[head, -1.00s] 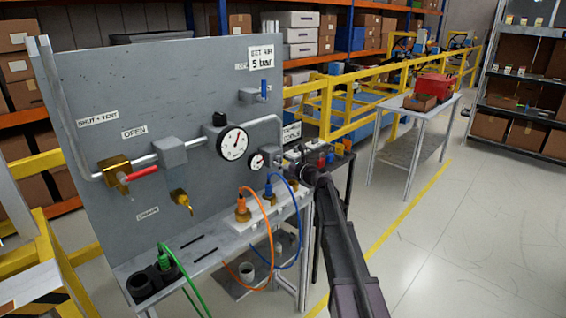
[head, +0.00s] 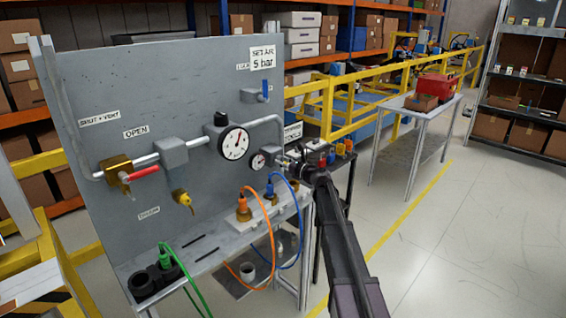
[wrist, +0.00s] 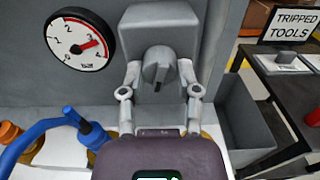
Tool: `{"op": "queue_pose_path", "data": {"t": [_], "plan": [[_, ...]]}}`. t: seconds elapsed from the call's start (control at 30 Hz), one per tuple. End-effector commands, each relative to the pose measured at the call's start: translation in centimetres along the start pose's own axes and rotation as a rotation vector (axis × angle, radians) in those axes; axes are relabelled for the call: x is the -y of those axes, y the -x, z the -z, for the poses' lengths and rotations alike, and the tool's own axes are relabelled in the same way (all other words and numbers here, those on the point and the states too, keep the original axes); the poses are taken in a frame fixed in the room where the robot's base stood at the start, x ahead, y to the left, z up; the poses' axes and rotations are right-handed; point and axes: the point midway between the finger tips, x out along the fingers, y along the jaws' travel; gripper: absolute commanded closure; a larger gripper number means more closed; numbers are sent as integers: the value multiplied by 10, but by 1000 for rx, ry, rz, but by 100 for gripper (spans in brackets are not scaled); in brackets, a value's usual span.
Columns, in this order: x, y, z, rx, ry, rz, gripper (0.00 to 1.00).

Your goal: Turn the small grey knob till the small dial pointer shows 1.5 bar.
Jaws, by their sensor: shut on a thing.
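The small grey knob (wrist: 157,67) is in the upper middle of the wrist view, on a grey block. My gripper (wrist: 159,74) is shut on it, with one finger on each side. The small dial (wrist: 80,39), white with a black rim, is left of the knob. Its red pointer slants up and right toward the high-number side; I cannot read the exact value. In the head view the small dial (head: 258,161) sits right of and below a larger dial (head: 234,142). My gripper (head: 289,160) is just right of the small dial there and hides the knob.
Blue (head: 280,182) and orange (head: 242,204) hose fittings stand on the ledge below. A red-handled valve (head: 144,174) is on the panel's left. A grey bin (wrist: 247,120) and a tripped tools sign (wrist: 292,25) lie to the right. The panel (head: 110,80) stands behind.

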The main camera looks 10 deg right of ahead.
Motion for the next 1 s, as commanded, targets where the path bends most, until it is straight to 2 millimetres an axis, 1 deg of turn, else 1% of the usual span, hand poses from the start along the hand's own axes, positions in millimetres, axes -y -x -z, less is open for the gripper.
{"op": "queue_pose_path", "data": {"t": [0.67, 0.87, 1.0], "plan": [[2, -1, -1, 1, 24, 5, 100], [3, -1, -1, 2, 60, 6, 100], [3, -1, -1, 2, 117, 6, 100]]}}
